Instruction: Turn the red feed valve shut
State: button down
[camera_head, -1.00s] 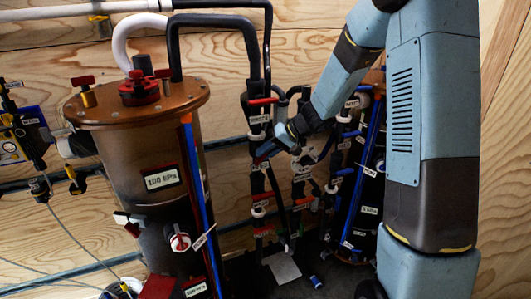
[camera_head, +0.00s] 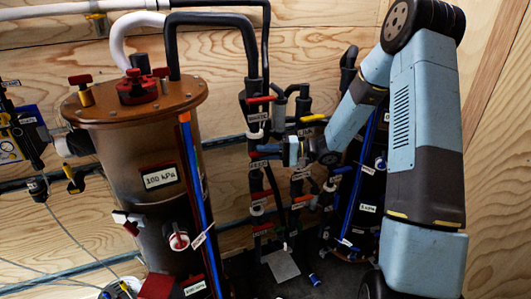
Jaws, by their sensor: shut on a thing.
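My gripper (camera_head: 268,151) is at the black vertical pipe in the centre, reaching in from the right. Its fingers are shut at the valve beside a small white label (camera_head: 255,165), which is too small to read surely but may say FEED. The fingers largely hide the valve handle, so its colour and angle are unclear. Just above, on the same pipe, a red handle (camera_head: 261,100) lies nearly level over another white label (camera_head: 257,118), apart from my gripper.
A brown tank (camera_head: 150,190) with a 100 kPa label stands at left. More red-handled valves (camera_head: 263,226) sit lower on the pipes. A yellow handle (camera_head: 314,118) is just above my wrist. A second tank is partly hidden behind my arm. Plywood walls (camera_head: 220,70) close the back.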

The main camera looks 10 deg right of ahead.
jog(key=shift+s+d+f, duration=0.1)
jog(key=shift+f, duration=0.2)
jog(key=c, duration=1.3)
grip_release()
jog(key=shift+c, duration=0.2)
jog(key=shift+o, duration=0.9)
jog(key=shift+r+y, duration=0.15)
jog(key=shift+y, duration=0.15)
jog(key=d, duration=1.3)
jog(key=shift+s+d, duration=0.4)
jog(key=shift+s, duration=0.05)
jog(key=shift+a, duration=0.1)
